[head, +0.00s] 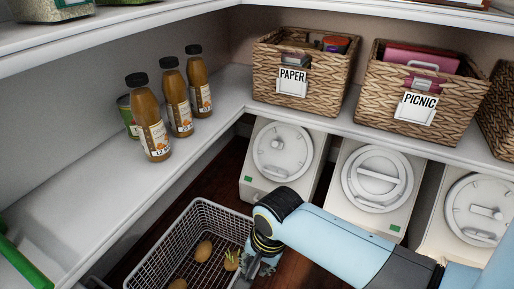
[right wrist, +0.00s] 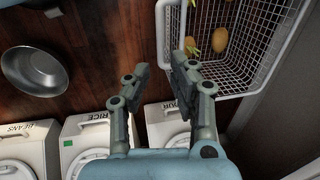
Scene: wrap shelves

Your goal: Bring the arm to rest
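My right arm reaches in from the right in the head view, with the right gripper (head: 264,264) low beside the right rim of a wire basket (head: 160,241). The right wrist view shows the right gripper (right wrist: 158,68) with its two fingers apart and nothing between them. The wire basket (right wrist: 222,78) is just right of the fingers there. Potatoes lie in the basket, one (head: 203,251) near its middle and one with green sprouts (head: 231,261) near the gripper. My left gripper is not in view.
Bottles (head: 178,103) and a green can (head: 126,117) stand on the left shelf. Wicker baskets labelled PAPER (head: 263,90) and PICNIC (head: 378,105) stand on the back shelf, above white lidded bins (head: 259,187). A metal bowl (right wrist: 35,68) lies on the dark wood floor.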

